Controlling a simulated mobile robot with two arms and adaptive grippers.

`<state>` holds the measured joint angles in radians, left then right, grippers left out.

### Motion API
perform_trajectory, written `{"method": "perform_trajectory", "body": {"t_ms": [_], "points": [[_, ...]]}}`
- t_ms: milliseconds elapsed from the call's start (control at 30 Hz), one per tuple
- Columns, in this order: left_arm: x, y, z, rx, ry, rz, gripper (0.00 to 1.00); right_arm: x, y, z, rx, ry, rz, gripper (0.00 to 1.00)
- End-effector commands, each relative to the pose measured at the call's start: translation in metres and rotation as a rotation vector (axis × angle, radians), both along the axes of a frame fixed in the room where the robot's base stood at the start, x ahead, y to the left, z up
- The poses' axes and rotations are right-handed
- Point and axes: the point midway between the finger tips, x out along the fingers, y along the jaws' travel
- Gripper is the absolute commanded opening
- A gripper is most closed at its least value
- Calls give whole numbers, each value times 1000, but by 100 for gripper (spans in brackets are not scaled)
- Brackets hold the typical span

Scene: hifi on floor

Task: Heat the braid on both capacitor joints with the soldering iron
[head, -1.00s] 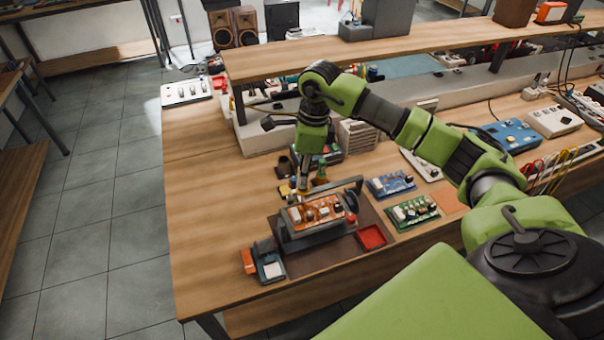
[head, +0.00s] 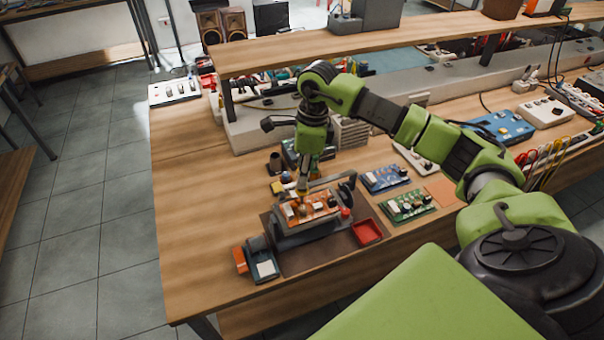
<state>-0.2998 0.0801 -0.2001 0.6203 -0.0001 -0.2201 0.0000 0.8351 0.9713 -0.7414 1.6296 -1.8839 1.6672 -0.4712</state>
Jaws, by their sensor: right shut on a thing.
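An orange circuit board (head: 318,207) with several components sits in a dark board holder (head: 290,231) on a brown mat (head: 338,247). My right gripper (head: 303,190) points down over the board's rear left part. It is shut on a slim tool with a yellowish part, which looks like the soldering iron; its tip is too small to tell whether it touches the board. The capacitor joints and the braid are too small to make out. My left gripper is not in view.
A red tray (head: 367,231) lies right of the holder. A dark container with a pale pad (head: 264,266) stands at front left. A green board (head: 407,206) and a blue board (head: 385,178) lie to the right. A shelf (head: 380,48) spans the back.

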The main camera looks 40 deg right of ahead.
Motion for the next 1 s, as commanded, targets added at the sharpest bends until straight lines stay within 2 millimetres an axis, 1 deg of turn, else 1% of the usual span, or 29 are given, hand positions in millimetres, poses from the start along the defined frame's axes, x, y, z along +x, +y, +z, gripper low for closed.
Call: {"method": "perform_trajectory", "body": {"t_ms": [200, 1000], "points": [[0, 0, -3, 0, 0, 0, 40, 0, 0, 0, 0, -1, 0, 0], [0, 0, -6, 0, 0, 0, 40, 0, 0, 0, 1, -1, 0, 0]]}}
